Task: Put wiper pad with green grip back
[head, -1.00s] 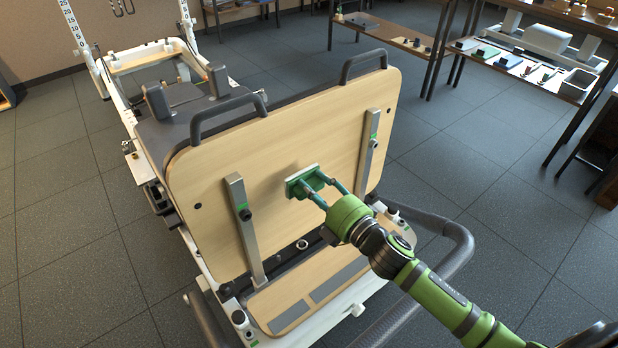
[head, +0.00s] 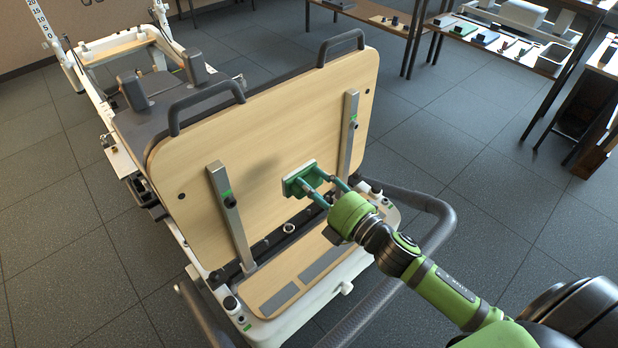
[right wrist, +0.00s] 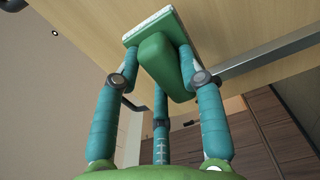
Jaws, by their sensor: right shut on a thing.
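The wiper pad with green grip (head: 299,180) is in my right gripper (head: 320,186), in front of the wooden board (head: 260,140) of the reformer tower. Its white pad faces the board; I cannot tell whether it touches. In the right wrist view the green grip (right wrist: 165,65) sits between the teal fingers of my right gripper (right wrist: 160,70), and the white-edged pad (right wrist: 150,22) lies beyond it near the wood. My left gripper is in neither view.
Two metal uprights (head: 230,220) with green marks flank the board. Grey handles (head: 205,98) top it, and a dark rail (head: 425,200) curves at the right. Tables with small items (head: 500,42) stand at the back right. The floor between is clear.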

